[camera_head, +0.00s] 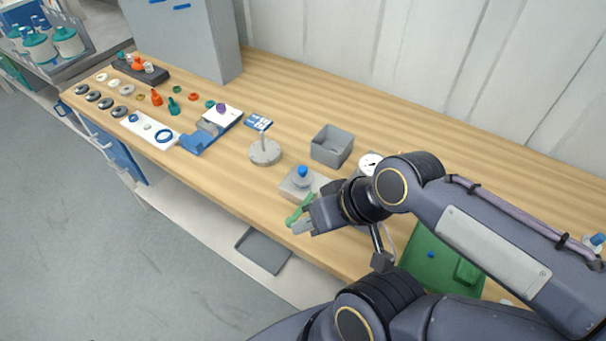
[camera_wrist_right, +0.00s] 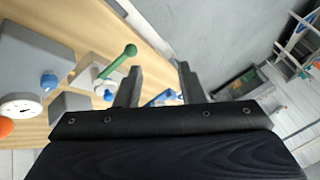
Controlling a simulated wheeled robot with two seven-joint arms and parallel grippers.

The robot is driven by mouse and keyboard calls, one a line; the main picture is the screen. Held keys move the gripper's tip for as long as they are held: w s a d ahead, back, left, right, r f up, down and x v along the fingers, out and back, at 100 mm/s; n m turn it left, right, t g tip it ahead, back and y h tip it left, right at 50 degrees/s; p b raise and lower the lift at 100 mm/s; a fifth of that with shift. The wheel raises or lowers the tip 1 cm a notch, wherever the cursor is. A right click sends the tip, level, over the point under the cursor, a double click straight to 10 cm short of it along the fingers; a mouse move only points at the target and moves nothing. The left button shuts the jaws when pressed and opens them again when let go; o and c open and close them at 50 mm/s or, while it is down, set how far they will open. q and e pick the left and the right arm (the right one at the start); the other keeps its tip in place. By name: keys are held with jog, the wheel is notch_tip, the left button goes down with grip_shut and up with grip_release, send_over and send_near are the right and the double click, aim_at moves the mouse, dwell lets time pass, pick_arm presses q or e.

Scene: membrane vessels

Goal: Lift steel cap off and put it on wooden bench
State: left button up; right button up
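A round steel piece (camera_head: 265,152) with a thin upright post stands on the wooden bench (camera_head: 290,100) near the middle; it may be the steel cap, but I cannot be sure. A grey block (camera_head: 298,186) with a blue knob (camera_head: 303,174) and a green handle (camera_head: 300,209) is beside my right gripper (camera_head: 302,229). In the right wrist view my right gripper (camera_wrist_right: 160,68) has its fingers apart with nothing between them, and the green handle (camera_wrist_right: 120,62) shows left of the fingers. My left gripper is not in view.
A grey open box (camera_head: 332,146) stands behind the block. A dial gauge (camera_head: 370,163) is partly hidden by my arm. Rings, small bottles and a white tray (camera_head: 149,130) fill the bench's left part. Bare wood lies along the wall.

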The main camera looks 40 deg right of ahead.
jog(key=shift+o, duration=2.2)
jog(key=shift+w+d+n, duration=0.25)
jog(key=shift+n, duration=0.05)
jog(key=shift+o, duration=1.2)
jog(key=w+d+n, duration=0.1)
jog(key=w+n+g, duration=0.1)
jog(key=n, duration=0.1)
jog(key=w+d+n+h+b, duration=0.1)
jog(key=shift+w+d+r, duration=0.2)
jog(key=shift+w+d, duration=0.1)
jog(key=shift+w, duration=0.05)
jog(key=n+g+h+b, duration=0.3)
jog(key=n+g, duration=0.2)
jog(key=n, duration=1.2)
send_over(303, 168)
jog(key=f, duration=0.6)
jog(key=shift+w+d+f, duration=0.2)
jog(key=shift+f, duration=0.15)
jog(key=shift+w+f, duration=0.1)
jog(key=shift+f, duration=0.25)
jog(key=f, duration=0.2)
jog(key=f+p, duration=0.1)
jog(key=f, duration=0.3)
jog(key=shift+s+a+f, duration=0.15)
jog(key=shift+s+a, duration=0.15)
jog(key=shift+f, duration=0.4)
